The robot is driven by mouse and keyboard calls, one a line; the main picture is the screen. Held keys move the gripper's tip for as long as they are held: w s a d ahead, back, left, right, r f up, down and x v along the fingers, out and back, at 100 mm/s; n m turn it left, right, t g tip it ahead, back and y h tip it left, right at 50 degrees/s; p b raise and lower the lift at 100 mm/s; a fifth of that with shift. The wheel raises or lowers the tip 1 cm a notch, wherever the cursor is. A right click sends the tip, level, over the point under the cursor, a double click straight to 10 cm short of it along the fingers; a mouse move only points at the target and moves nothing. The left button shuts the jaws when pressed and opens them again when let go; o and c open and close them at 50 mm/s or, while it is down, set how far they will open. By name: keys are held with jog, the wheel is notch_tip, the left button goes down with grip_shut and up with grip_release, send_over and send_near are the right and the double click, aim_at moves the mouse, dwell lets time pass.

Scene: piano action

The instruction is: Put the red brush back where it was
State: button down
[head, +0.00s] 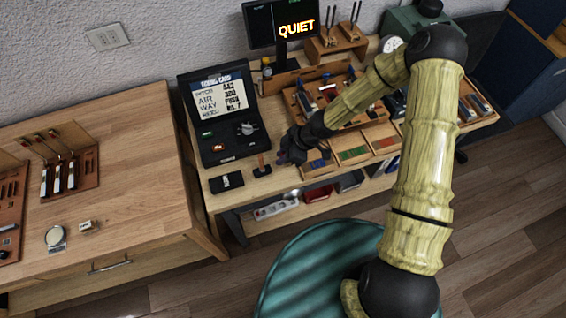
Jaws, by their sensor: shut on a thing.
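My gripper (286,157) is at the front edge of the workbench, pointing down and left, beside a small upright brown piece. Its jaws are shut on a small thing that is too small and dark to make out. I cannot make out a red brush for sure. The small brown upright piece (262,165) stands on the bench just left of my gripper, and a black flat box (227,182) lies further left.
A black case with a screen (222,115) stands behind on the left. Wooden trays with red and green linings (352,154) lie to the right under my arm. A monitor reading QUIET (283,22) is at the back. A separate wooden table (140,150) is at left.

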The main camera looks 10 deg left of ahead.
jog(key=shift+f, duration=2.15)
jog(key=shift+f+b, duration=0.1)
jog(key=shift+b, duration=0.25)
jog(key=c, duration=1.3)
grip_release()
jog(key=shift+c, duration=0.2)
jog(key=s+p+v, duration=0.1)
jog(key=p+v, duration=0.3)
jog(key=v, duration=0.8)
jog(key=shift+w, duration=0.45)
